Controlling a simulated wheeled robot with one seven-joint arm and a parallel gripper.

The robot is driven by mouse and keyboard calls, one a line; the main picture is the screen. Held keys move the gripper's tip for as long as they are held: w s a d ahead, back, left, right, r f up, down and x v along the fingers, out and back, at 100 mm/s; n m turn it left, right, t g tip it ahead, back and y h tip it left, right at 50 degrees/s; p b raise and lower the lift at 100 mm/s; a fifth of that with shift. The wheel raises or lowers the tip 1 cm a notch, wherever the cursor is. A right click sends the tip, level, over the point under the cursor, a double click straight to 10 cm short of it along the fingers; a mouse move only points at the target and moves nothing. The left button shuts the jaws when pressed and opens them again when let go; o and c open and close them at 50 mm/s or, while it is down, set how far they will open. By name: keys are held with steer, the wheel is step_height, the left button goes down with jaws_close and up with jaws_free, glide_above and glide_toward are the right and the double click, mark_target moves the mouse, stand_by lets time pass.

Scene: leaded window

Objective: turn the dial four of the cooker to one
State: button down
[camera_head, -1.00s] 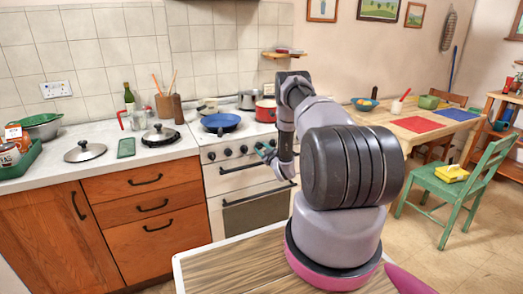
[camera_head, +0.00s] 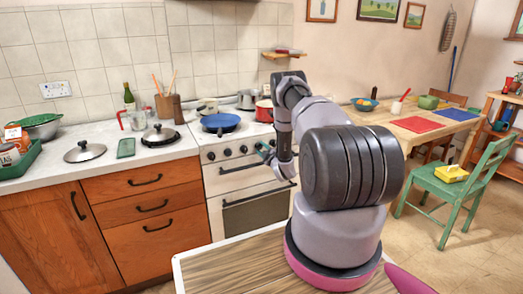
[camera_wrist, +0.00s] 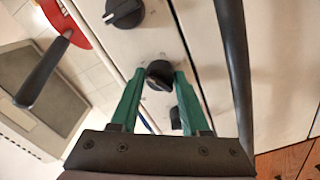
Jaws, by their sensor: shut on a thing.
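The white cooker (camera_head: 216,181) has a row of black dials on its front panel. My gripper (camera_wrist: 159,78) has green fingers, one on each side of a black dial (camera_wrist: 158,75) with a light pointer mark, and is shut on it. In the head view my gripper (camera_head: 264,149) is at the right part of the row, and the held dial looks like the fourth from the left, though my arm hides part of it. Another dial (camera_wrist: 123,12) shows clear of the fingers in the wrist view. I cannot read the dial's setting.
The oven handle (camera_wrist: 232,60) runs close beside the fingers. A blue pan (camera_head: 220,122) and a red pot (camera_head: 265,111) stand on the hob above. The worktop (camera_head: 190,146) is to the left. A table (camera_head: 415,125) and green chair (camera_head: 460,185) stand at the right.

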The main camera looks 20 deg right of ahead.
stand_by(0.4)
steer(key=shift+c, duration=1.9)
jaws_free()
steer(key=s, duration=1.1)
steer(key=shift+d, duration=0.2)
